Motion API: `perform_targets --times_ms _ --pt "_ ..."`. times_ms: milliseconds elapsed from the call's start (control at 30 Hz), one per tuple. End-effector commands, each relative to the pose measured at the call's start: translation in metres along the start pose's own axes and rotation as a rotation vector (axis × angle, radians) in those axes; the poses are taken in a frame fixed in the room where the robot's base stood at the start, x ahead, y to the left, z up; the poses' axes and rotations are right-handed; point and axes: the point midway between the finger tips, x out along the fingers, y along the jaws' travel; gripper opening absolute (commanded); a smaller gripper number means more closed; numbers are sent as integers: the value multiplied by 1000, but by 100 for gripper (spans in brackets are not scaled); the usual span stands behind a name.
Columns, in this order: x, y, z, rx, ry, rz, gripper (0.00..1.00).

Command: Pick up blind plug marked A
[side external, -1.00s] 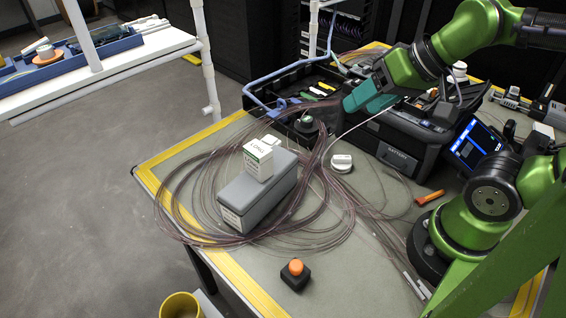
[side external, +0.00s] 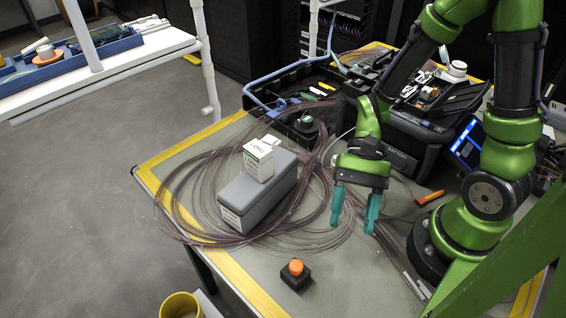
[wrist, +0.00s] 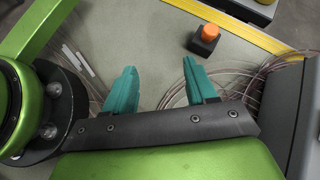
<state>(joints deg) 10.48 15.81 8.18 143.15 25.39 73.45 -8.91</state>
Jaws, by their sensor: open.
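My gripper (side external: 353,228) is open and empty, its teal fingers pointing down over the front part of the table. In the wrist view its fingers (wrist: 160,68) stand wide apart with bare mat and thin fibre loops between and beyond them. I cannot make out a letter A on any small part, so I cannot tell which thing is the blind plug marked A. Candidates are small pale rods (wrist: 78,60) near my base, also in the side view (side external: 414,285), and a black block with an orange top (side external: 295,275), also in the wrist view (wrist: 207,38).
A grey box (side external: 258,190) with a white carton (side external: 258,160) on it stands left of my gripper among looped fibres. A black open case (side external: 290,105) and the splicer case (side external: 410,135) stand behind. An orange-handled tool (side external: 430,197) lies right. The front mat is mostly clear.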

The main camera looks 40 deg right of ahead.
Motion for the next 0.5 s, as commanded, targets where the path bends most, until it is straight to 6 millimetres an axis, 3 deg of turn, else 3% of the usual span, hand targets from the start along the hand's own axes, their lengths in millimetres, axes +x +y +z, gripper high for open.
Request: perform_targets --times_ms 100,200,400,500 --pt "24 -10 15 182 -268 -67 56" --pt "32 -26 26 309 -449 -147 56" --pt "22 -65 37 437 -661 -332 56" --pt "20 -70 36 437 -680 -363 56"
